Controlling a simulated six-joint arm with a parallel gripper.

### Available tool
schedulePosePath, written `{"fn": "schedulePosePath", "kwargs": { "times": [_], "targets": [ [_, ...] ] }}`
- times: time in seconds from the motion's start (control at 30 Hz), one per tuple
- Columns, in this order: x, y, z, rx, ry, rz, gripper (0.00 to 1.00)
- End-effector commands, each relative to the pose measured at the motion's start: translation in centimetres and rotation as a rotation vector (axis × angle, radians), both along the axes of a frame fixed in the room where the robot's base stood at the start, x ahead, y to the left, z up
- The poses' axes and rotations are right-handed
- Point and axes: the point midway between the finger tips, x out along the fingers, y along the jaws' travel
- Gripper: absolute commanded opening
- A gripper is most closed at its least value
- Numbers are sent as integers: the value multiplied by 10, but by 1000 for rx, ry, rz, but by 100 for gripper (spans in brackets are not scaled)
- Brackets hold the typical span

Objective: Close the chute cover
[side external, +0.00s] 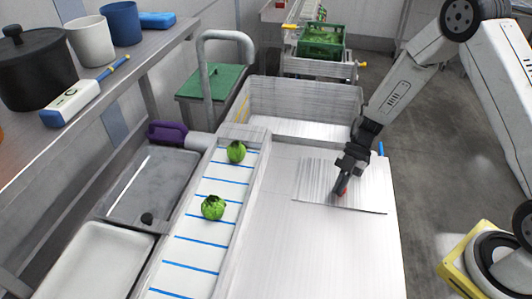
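A flat brushed-metal panel (315,184), which looks like the chute cover, lies on the white work surface (310,255). Its front edge shows as a thin dark line. My gripper (341,190) points down over the middle of this panel, with its tip at or just above it. A small reddish part shows at the fingertips; I cannot tell whether it belongs to the gripper or to the panel. The fingers look close together, but whether they are shut on something is unclear. Any opening under the panel is hidden.
Two green heads (213,207) (236,152) sit on the blue-striped white lane (190,255) to the left. An open pale basin (300,127) stands behind the panel. Grey and white trays (115,260) lie at left below a shelf with a black pot (35,70). The front work surface is clear.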

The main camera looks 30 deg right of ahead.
Motion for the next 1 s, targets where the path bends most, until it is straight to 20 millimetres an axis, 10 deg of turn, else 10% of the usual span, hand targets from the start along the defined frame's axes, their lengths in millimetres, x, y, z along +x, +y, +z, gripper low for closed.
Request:
{"fn": "schedulePosePath", "kwargs": {
  "times": [0.5, 1.0],
  "targets": [
    [-12, 38, 7, -1, -1, 4, 0],
    [3, -8, 59, 0, -2, -2, 0]
  ]
}}
